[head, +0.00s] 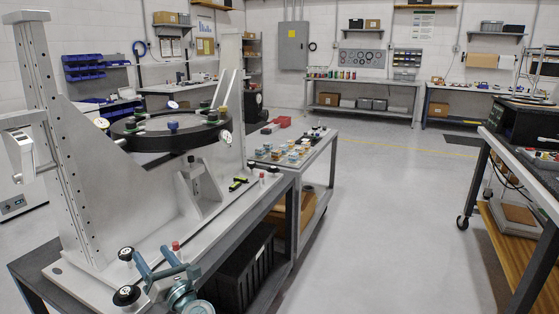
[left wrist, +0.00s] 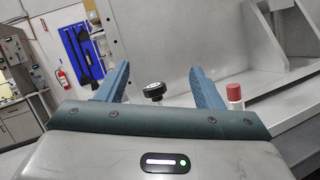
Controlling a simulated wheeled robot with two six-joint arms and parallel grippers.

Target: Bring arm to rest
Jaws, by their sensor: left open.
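My left gripper (head: 163,263) is low in the head view, at the front edge of the mirror fixture's grey base plate (head: 92,262). Its two teal fingers are apart, and nothing is clearly held. In the left wrist view, the open fingers (left wrist: 158,68) stand either side of a black knob (left wrist: 154,91). I cannot tell the gap from fingers to knob. A red-capped pin (left wrist: 234,94) stands just right of the right finger. The fixture's round black ring (head: 170,137) sits above the base, behind the gripper. My right gripper is not in view.
The fixture's tall slotted upright (head: 58,130) rises at left. A cart (head: 318,150) with small jars stands beyond the fixture table. A fire extinguisher (left wrist: 63,79) hangs at the far wall.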

